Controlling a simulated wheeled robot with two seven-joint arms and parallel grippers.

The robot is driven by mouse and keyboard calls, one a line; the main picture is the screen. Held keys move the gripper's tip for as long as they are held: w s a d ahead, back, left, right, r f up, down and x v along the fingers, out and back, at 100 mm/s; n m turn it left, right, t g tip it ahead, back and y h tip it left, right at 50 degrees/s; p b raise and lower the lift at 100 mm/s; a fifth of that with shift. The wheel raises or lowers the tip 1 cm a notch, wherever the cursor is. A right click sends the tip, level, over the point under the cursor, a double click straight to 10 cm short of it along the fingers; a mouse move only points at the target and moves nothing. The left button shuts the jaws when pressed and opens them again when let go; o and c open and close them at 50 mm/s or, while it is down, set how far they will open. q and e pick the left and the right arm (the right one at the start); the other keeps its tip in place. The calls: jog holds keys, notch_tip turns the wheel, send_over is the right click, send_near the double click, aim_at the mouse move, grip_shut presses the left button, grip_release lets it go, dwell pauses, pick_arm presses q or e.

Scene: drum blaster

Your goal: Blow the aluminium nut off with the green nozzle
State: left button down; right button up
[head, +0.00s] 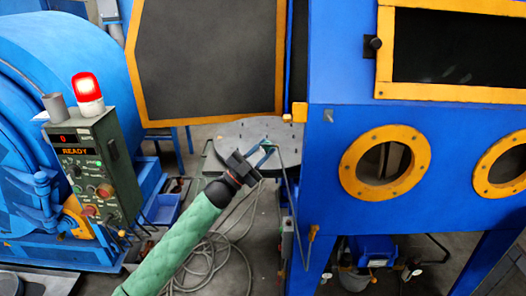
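One arm of mine in a green quilted sleeve comes in from the lower left, and I take it as the left. Its dark gripper (256,160) is over the near part of a round grey turntable. A small blue-green piece, perhaps the green nozzle (266,148), shows at its fingertips, with a thin dark hose running from it down to the right. The piece is too small to tell whether the fingers are closed on it. I cannot make out the aluminium nut. My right gripper is not in view.
The turntable (228,133) stands beside a blue cabinet (335,125) with orange-ringed ports. An orange-framed door (208,55) is above it. At left are a blue drum machine (70,45) and a control box (105,170) reading READY, with a red lamp (87,88). Hoses (205,262) lie on the floor.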

pick_arm(q)
jog(key=shift+w+d, duration=0.15)
jog(key=shift+w+d, duration=0.45)
dwell(0.7)
jog(key=shift+r+p, duration=1.8)
jog(key=shift+r, duration=1.25)
